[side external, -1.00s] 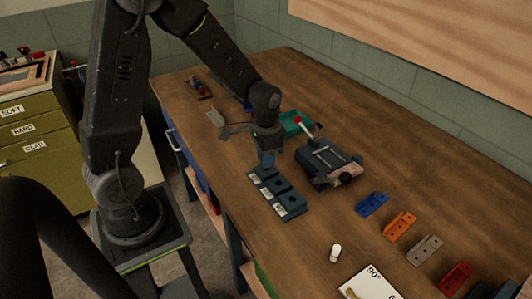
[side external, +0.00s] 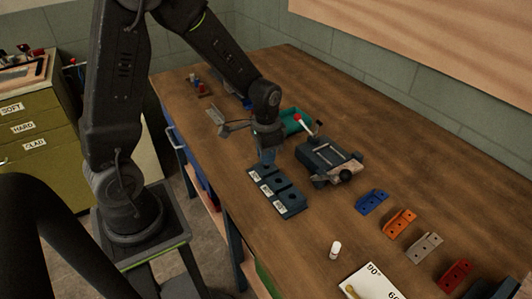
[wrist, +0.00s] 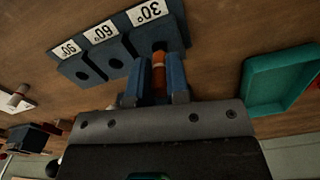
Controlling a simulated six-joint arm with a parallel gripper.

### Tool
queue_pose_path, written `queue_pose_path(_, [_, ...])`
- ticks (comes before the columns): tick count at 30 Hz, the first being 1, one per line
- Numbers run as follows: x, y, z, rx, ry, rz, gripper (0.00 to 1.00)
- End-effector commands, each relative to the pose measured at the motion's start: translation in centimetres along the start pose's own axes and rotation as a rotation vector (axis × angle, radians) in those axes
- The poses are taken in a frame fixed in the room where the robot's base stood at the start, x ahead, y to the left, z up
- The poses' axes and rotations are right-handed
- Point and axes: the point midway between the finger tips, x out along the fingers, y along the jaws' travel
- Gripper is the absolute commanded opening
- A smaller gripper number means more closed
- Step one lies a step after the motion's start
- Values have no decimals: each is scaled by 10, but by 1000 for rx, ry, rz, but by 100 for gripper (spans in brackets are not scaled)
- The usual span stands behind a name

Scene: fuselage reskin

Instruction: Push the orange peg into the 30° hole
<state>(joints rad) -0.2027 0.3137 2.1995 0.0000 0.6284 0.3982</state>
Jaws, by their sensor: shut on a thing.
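My gripper (wrist: 156,88) is shut on the orange peg (wrist: 158,72), which stands between its two blue fingers in the wrist view. The dark angle block (wrist: 117,45) has three parts labelled 30°, 60° and 90°, each with a hole. The peg's far end is at the 30° part (wrist: 156,32), by a dark area where its hole lies. I cannot tell how far the peg is in. In the side view my gripper (side external: 267,157) is over the far end of the angle block (side external: 290,207); the peg is hidden there.
A dark vise-like fixture (side external: 328,158) stands just right of the block, with a teal tray (side external: 296,121) behind it. Blue (side external: 371,201), orange (side external: 399,222) and grey (side external: 424,246) brackets lie farther right. A white cylinder (side external: 335,249) stands in front.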

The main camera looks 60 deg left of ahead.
Motion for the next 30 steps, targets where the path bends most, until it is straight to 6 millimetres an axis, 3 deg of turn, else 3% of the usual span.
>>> queue_pose_path(30, [16, 0, 0, 0, -1, 0, 0])
